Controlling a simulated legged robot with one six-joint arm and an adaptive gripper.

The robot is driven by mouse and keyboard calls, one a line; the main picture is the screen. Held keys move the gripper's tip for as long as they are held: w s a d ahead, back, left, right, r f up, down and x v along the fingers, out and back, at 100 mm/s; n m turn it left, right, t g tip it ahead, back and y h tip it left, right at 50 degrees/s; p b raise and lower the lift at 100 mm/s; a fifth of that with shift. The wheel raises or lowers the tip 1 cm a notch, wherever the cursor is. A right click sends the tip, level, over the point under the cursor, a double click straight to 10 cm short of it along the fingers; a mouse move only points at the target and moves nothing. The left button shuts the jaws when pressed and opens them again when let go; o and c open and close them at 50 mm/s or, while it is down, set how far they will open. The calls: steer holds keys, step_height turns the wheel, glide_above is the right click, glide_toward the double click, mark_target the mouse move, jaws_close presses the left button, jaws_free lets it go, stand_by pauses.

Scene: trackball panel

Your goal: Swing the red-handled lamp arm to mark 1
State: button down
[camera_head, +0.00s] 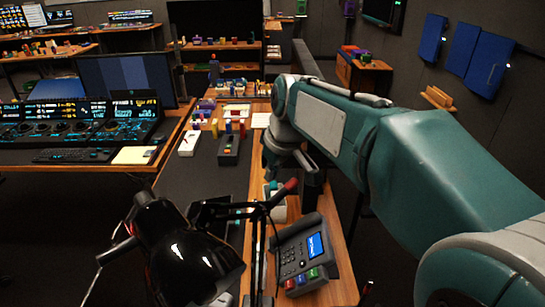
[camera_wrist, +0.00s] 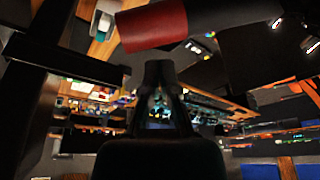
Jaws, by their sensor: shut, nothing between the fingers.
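The black desk lamp (camera_head: 185,260) stands at the lower left of the head view, with its thin black jointed arm (camera_head: 225,210) reaching right. The red handle (camera_head: 286,188) is at the right end of that arm, close to my wrist. In the wrist view the red handle (camera_wrist: 152,27) lies across the top, joined to a dark rod. My gripper (camera_wrist: 158,68) is shut and empty, its fingertips just below the red handle in the picture. I cannot tell whether they touch. In the head view my arm largely hides the gripper. I cannot make out mark 1.
A grey desk phone (camera_head: 300,255) sits on the wooden desk right of the lamp. A control console (camera_head: 80,125) and a monitor (camera_head: 127,78) stand at the left. Small coloured items and boxes (camera_head: 228,148) lie on the desk behind. Blue wall panels (camera_head: 488,68) hang at the right.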

mark_target(288, 183)
steer(key=s, duration=0.1)
steer(key=s+d, duration=0.1)
steer(key=s, duration=0.1)
steer(key=shift+d+r, duration=0.2)
steer(key=shift+r, duration=0.15)
steer(key=shift+d, duration=0.2)
steer(key=shift+s+d, duration=0.65)
steer(key=shift+d, duration=0.05)
steer(key=shift+a, duration=0.15)
